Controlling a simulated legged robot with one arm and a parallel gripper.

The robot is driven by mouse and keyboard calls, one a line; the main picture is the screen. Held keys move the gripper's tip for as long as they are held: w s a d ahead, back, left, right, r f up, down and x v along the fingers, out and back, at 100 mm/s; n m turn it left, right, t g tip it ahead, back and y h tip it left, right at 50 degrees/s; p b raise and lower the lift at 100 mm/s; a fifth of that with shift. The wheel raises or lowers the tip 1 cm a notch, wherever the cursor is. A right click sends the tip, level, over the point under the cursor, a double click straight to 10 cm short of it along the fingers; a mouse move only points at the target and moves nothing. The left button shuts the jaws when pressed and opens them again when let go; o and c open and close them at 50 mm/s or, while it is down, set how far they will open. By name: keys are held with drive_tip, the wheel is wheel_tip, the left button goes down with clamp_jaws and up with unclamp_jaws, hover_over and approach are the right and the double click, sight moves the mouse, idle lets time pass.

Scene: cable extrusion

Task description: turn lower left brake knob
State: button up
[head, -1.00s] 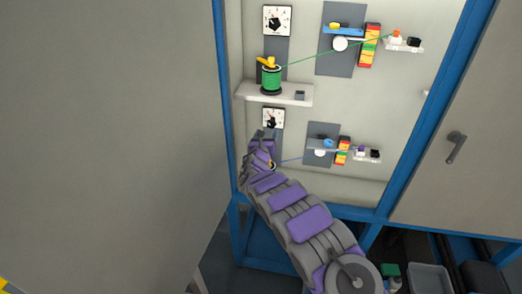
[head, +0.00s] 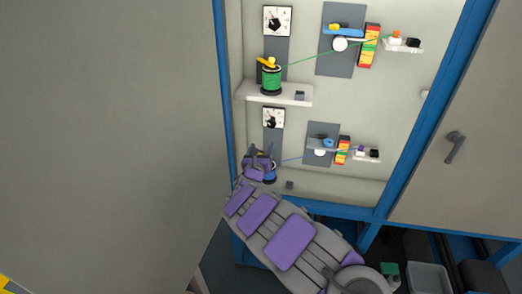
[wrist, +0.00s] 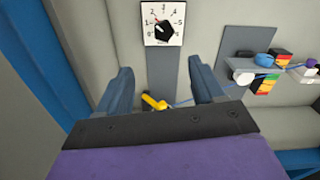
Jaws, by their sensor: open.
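The lower left dial (head: 273,118) is a white square plate with numbers and a black pointer knob. It shows at the top centre of the wrist view (wrist: 162,22), its knob (wrist: 163,29) beyond my fingertips. Below it, a yellow lever (wrist: 154,102) shows between and beyond my fingers. In the head view a blue spool (head: 269,172) is partly hidden by my gripper (head: 257,163). In the wrist view my gripper (wrist: 160,82) is open and empty, one finger on each side of the grey strip under the dial. I see no contact.
An upper dial (head: 277,20), a green spool with a yellow lever (head: 271,78) and a shelf (head: 290,95) are above. A lower right station (head: 322,145) has a grey panel and coloured blocks. A blue cable runs to it. Blue frame posts (head: 224,100) border the left.

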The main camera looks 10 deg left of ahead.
sight(270, 124)
drive_tip(key=shift+o, duration=0.2)
drive_tip(key=shift+d+b, duration=0.1)
drive_tip(key=shift+b, duration=0.35)
drive_tip(key=shift+n, duration=0.8)
drive_tip(key=w+b, duration=0.2)
drive_tip(key=w, duration=0.3)
drive_tip(key=w+b, duration=0.2)
drive_tip(key=w, duration=0.3)
drive_tip(key=w+b, duration=0.2)
drive_tip(key=w, duration=0.3)
drive_tip(key=shift+w+d+r, duration=0.2)
drive_tip(key=shift+d+r, duration=0.05)
drive_tip(key=shift+w+r, duration=0.1)
drive_tip(key=shift+w, duration=0.4)
drive_tip(key=shift+w+d, duration=0.15)
drive_tip(key=shift+w, duration=0.3)
